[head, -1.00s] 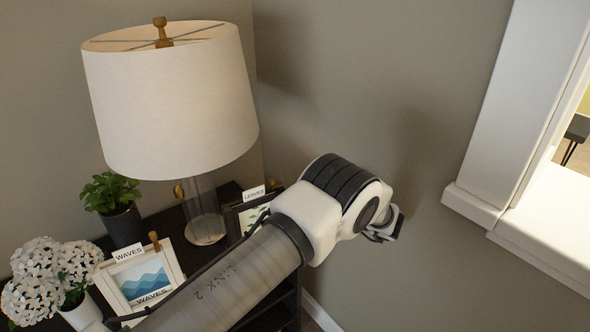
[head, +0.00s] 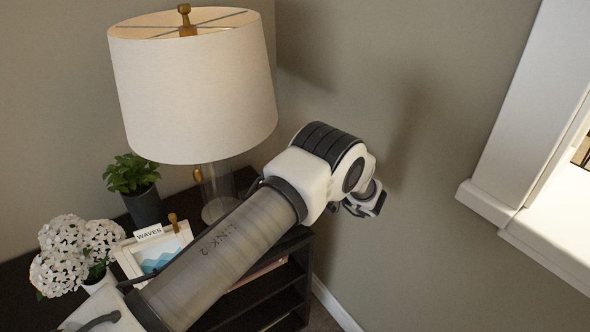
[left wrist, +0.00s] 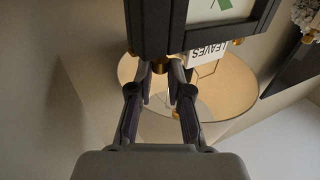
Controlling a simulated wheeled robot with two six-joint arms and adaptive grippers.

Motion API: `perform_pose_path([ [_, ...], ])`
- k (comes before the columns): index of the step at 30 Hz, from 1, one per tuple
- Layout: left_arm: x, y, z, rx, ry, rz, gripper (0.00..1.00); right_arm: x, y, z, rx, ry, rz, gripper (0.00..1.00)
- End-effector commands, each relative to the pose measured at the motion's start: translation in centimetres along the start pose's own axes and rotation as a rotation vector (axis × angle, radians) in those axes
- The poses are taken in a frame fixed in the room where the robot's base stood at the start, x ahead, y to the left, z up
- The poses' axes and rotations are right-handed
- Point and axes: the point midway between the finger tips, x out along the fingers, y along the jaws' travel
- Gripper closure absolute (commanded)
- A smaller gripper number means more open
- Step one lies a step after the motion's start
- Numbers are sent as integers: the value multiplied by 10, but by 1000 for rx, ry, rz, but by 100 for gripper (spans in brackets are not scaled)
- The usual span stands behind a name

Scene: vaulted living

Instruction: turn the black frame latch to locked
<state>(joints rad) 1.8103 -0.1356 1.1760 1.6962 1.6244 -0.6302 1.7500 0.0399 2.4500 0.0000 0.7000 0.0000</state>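The black frame (left wrist: 155,28) fills the top of the left wrist view, close and upside down, with a white LEAVES tag (left wrist: 208,52). A small brass latch (left wrist: 159,66) sticks out from its edge. My left gripper (left wrist: 160,72) is open, with one finger on each side of the latch; I cannot tell whether either touches it. In the head view my left gripper (head: 365,201) is right of the dark shelf, by the wall. My left arm hides the black frame and its latch there. My right gripper is not in view.
A lamp (head: 195,95) stands on the dark shelf unit (head: 265,292). A white WAVES frame (head: 128,262) with a brass latch (head: 173,222), a potted plant (head: 134,178) and white flowers (head: 70,255) are on the left. A white window ledge (head: 555,240) is at right.

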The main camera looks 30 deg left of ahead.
Motion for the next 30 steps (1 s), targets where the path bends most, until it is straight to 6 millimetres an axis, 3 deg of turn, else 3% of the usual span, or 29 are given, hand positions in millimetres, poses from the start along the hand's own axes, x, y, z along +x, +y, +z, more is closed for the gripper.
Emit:
perform_pose_path([
  [14, 0, -2, -1, 5, -2, 76, 100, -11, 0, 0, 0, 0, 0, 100],
  [30, 3, -10, 1, 5, -5, 421, 100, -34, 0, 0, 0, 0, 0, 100],
])
